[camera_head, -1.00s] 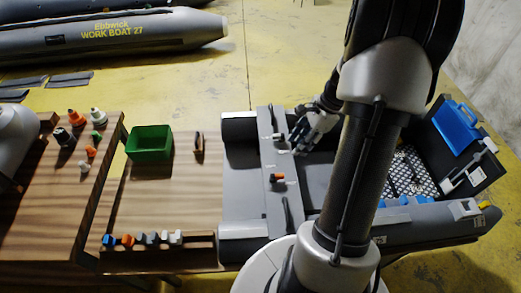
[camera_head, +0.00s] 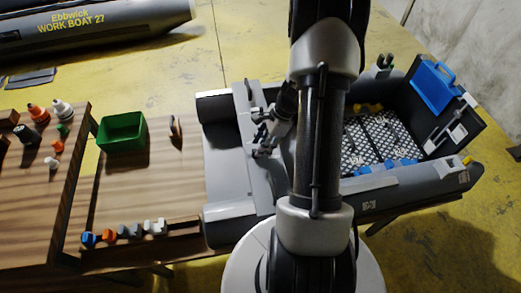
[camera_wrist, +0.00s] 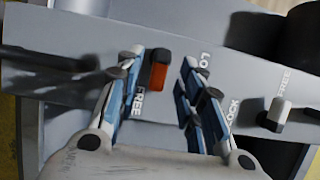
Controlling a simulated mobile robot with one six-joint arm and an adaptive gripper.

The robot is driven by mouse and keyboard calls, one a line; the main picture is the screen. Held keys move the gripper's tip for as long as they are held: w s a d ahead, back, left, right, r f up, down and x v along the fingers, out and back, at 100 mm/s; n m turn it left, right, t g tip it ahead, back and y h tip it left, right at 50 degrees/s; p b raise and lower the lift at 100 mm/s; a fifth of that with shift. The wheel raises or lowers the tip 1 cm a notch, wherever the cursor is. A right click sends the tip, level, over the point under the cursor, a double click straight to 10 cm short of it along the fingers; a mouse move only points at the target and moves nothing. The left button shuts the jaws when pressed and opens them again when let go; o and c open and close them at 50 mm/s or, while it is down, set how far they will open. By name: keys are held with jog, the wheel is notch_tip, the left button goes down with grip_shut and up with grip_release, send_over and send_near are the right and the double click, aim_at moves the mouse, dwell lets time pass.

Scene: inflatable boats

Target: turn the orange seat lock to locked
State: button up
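The orange seat lock (camera_wrist: 158,76) shows in the wrist view as a short orange and black lever on the grey seat board (camera_wrist: 60,112). It lies beside the word FREE; the word LOCK is to the right, partly covered by a finger. My gripper (camera_wrist: 166,88) is open above the board, with the lever between its fingers, close to the left finger and apart from the right one. Whether they touch cannot be told. In the head view my gripper (camera_head: 262,142) is over the seat board, and the orange lock is hidden behind it.
A second lock, white and black (camera_wrist: 276,114), sits right of my gripper in the wrist view, beside another FREE label. A green bin (camera_head: 123,132) and a rack of coloured knobs (camera_head: 140,236) stand on the table to the left. A blue case (camera_head: 434,86) is at the right.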

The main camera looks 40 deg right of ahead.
jog(key=shift+x, duration=0.95)
grip_shut()
